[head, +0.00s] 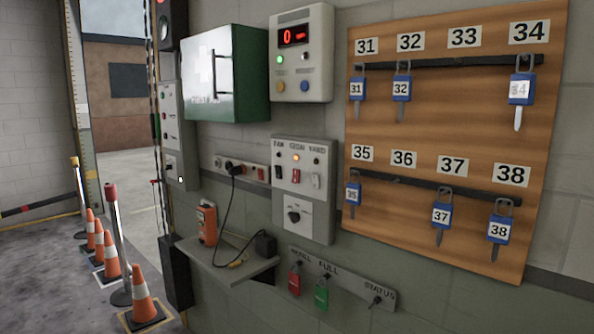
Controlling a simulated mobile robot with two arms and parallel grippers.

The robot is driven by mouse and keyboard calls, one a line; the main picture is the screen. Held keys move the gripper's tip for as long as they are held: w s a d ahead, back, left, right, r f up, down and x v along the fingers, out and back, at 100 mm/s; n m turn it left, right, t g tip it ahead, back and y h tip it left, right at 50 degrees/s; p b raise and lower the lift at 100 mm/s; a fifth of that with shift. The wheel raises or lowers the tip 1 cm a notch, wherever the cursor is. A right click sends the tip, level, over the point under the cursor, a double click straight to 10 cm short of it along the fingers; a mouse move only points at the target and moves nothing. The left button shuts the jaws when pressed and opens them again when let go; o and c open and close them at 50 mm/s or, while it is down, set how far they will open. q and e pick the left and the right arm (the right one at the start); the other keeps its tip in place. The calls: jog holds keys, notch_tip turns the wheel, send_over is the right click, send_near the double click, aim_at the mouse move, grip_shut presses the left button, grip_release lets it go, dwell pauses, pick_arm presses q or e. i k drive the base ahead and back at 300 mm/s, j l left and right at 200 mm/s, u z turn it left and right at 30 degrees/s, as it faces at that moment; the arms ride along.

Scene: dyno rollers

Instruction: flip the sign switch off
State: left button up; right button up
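A grey switch panel (305,225) is mounted on the wall near the middle of the head view. Its top row has three labels, which look like FAN, SIGN and YARD. The sign switch (296,176) is the middle rocker, with red showing on it. A small orange lamp (296,157) above it appears lit. The fan switch (278,172) is to its left and the yard switch (317,180) to its right. A black rotary knob (294,216) is below them. Neither of my grippers is in view.
A key board (430,178) with several numbered padlocks hangs to the right. Above the panel is a red-digit display box (302,52); a green cabinet (225,75) is at upper left. A small shelf (225,264) and a tag rail (345,278) jut below. Cones (141,297) stand at left.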

aim_at(296, 177)
jog(key=i+j, duration=0.15)
jog(key=j, duration=0.15)
jog(key=i+j, duration=0.15)
jog(key=i+j+z, duration=0.1)
jog(key=j, duration=0.3)
jog(key=i+l, duration=0.15)
jog(key=i, duration=0.45)
jog(key=i+l+z, duration=0.1)
jog(key=i, duration=0.45)
